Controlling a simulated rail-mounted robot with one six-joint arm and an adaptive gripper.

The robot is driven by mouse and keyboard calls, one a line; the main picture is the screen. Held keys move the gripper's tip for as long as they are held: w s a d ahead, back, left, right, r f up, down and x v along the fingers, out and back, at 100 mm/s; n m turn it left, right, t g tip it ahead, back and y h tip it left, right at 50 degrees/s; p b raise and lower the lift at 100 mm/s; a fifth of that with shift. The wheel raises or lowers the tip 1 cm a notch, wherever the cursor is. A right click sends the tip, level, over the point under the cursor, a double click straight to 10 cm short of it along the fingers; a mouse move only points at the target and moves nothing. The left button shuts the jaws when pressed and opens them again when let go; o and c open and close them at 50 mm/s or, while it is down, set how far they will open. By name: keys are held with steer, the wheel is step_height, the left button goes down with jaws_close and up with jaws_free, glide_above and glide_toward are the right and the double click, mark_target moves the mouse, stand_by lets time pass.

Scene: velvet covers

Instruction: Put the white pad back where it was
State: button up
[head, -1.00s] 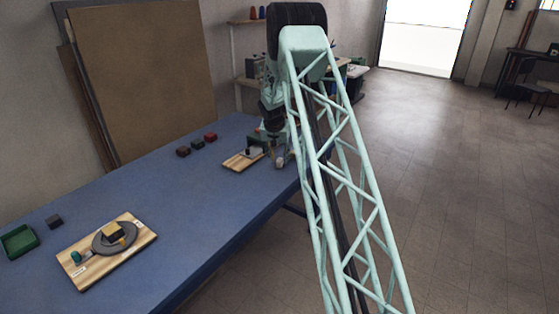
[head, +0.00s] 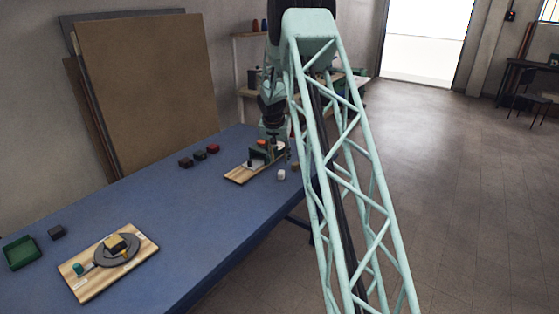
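A small white thing (head: 281,174), perhaps the white pad, sits on the blue table near its right edge. It is beside a wooden board (head: 236,177) at the table's far right end. Small items stand on this board, partly hidden by my arm. My gripper (head: 270,151) is over or just behind the board, up and left of the white thing and apart from it in the picture. Its fingers are too small and dark to tell whether they are open or hold something.
A second wooden board (head: 82,291) with a grey disc (head: 117,251) and a yellowish block (head: 115,243) lies at the near left. A green tray (head: 22,253) and a dark block (head: 57,232) are left of it. The table's middle is clear.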

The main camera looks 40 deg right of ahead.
stand_by(0.7)
steer(key=s+a+r+n, duration=0.2)
steer(key=s+a+r, duration=0.4)
steer(key=a+r, duration=0.55)
steer(key=s+a+r+n, duration=0.1)
steer(key=s+a+r, duration=0.5)
steer(key=a+r, duration=0.6)
steer(key=s+a+r+n+t+y, duration=0.1)
steer(key=s+a+r, duration=0.4)
steer(key=s+a, duration=0.25)
steer(key=s+a+r+n+y, duration=0.1)
steer(key=s+a+r+n, duration=0.1)
steer(key=s+a+r, duration=0.55)
steer(key=s+a+f+n, duration=0.1)
steer(key=s+a, duration=0.3)
steer(key=s, duration=0.7)
steer(key=s+a+f+n+y, duration=0.1)
steer(key=s+a, duration=0.3)
steer(key=s, duration=0.7)
steer(key=s+a+f+n, duration=0.1)
steer(key=s+a, duration=0.4)
steer(key=s, duration=0.6)
steer(key=shift+s+f+n+y, duration=0.15)
steer(key=shift+f+n+y, duration=0.15)
steer(key=shift+n, duration=0.4)
